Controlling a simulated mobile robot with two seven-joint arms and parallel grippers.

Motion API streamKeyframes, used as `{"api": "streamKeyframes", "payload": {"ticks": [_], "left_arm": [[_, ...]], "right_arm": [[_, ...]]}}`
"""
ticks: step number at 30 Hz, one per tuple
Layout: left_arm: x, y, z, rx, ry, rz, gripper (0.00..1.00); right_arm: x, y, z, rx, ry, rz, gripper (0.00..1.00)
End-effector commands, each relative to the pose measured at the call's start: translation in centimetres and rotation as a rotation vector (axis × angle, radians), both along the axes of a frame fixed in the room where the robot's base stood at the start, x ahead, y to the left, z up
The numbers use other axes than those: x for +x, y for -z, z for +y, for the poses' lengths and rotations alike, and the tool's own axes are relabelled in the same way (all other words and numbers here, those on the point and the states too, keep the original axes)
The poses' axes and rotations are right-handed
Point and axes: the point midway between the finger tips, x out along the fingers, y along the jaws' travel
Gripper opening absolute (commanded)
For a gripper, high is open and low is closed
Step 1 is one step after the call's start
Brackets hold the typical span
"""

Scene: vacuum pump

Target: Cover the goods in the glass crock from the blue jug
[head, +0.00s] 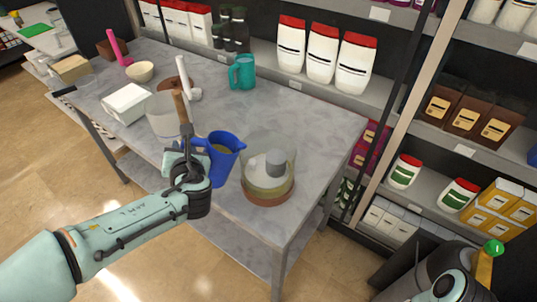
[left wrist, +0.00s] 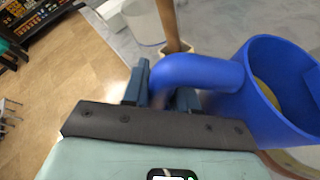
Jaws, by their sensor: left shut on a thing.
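The blue jug (head: 223,158) is on the near part of the grey table, just left of the glass crock. Yellowish contents show inside it. My left gripper (head: 186,168) is shut on the jug's handle. In the left wrist view the blue handle (left wrist: 195,73) lies between the fingers (left wrist: 160,98), with the jug body (left wrist: 262,105) to the right. The glass crock (head: 268,160) is a clear cylinder with a brownish layer at the bottom, yellowish contents above it and a grey block inside. I cannot tell whether the jug touches the table.
A clear container (head: 161,115), a white box (head: 125,103), a cream bowl (head: 139,71) and a teal mug (head: 242,72) stand farther back. A wooden-handled tool (head: 181,108) rises behind my gripper. The table's right side is clear. Stocked shelves line the back.

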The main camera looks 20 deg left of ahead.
Motion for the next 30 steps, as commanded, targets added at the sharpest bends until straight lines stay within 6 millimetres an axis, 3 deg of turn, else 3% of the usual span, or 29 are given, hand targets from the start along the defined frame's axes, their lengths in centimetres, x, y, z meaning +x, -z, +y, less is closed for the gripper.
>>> {"api": "streamKeyframes", "payload": {"ticks": [8,18,30], "left_arm": [[-0.6,2.4,1.0,-0.081,-0.006,-0.049,0.00],[-1.3,5.4,2.3,-0.260,-0.007,-0.144,0.00],[-1.6,6.6,2.8,-0.366,-0.007,-0.202,0.00]], "right_arm": [[-0.9,3.1,0.0,0.000,0.001,0.010,0.91],[0.4,6.7,-0.1,-0.008,0.012,-0.042,0.91],[1.4,8.3,-0.1,-0.013,0.019,-0.075,0.91]]}}
